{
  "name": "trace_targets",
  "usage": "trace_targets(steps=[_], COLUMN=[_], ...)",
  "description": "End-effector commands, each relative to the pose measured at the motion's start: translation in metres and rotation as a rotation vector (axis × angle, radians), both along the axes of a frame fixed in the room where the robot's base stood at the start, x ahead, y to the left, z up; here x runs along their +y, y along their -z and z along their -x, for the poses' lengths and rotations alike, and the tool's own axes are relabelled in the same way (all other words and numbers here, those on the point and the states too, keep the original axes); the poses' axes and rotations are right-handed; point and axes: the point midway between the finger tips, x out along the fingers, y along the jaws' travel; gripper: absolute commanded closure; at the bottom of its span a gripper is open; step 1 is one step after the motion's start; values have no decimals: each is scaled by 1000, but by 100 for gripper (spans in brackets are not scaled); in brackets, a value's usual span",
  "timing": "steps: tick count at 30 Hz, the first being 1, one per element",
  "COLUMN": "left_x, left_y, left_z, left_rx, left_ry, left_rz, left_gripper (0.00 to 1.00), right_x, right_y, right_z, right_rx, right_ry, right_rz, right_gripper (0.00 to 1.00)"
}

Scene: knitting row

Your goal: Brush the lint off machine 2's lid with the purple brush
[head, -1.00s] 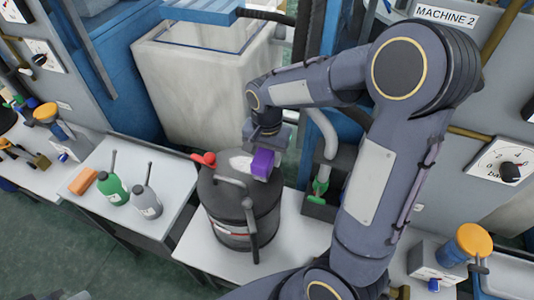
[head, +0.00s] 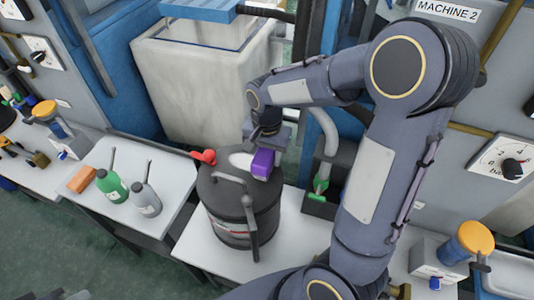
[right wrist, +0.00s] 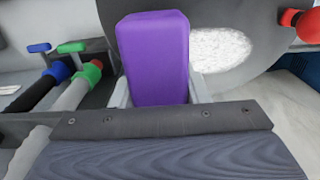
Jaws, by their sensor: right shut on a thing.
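The purple brush (head: 262,163) is held in my right gripper (head: 267,143), low at the rim of a dark round pot's lid (head: 222,187). A white lint patch (head: 240,160) lies on that lid, just left of the brush. In the right wrist view, the purple brush (right wrist: 155,60) sits between the fingers, and the lint patch (right wrist: 220,48) shows just to its right. I cannot tell whether the brush touches the lid. The MACHINE 2 sign (head: 447,10) is on the grey panel at upper right. My left gripper is not in view.
A dark holder with a green-handled tool (head: 320,186) stands right of the pot.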

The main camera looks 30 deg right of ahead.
Motion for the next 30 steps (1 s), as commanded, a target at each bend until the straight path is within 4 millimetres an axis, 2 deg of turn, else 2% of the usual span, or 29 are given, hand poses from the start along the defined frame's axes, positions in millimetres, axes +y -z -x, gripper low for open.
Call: trace_targets(steps=[19,30], left_x=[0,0], left_y=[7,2], left_z=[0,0], left_rx=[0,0], left_ry=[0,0], left_rz=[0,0], left_gripper=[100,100], right_x=[1,19], right_y=[10,8], right_z=[-1,-23], right_rx=[0,0], right_ry=[0,-1], right_rz=[0,0], right_gripper=[77,77])
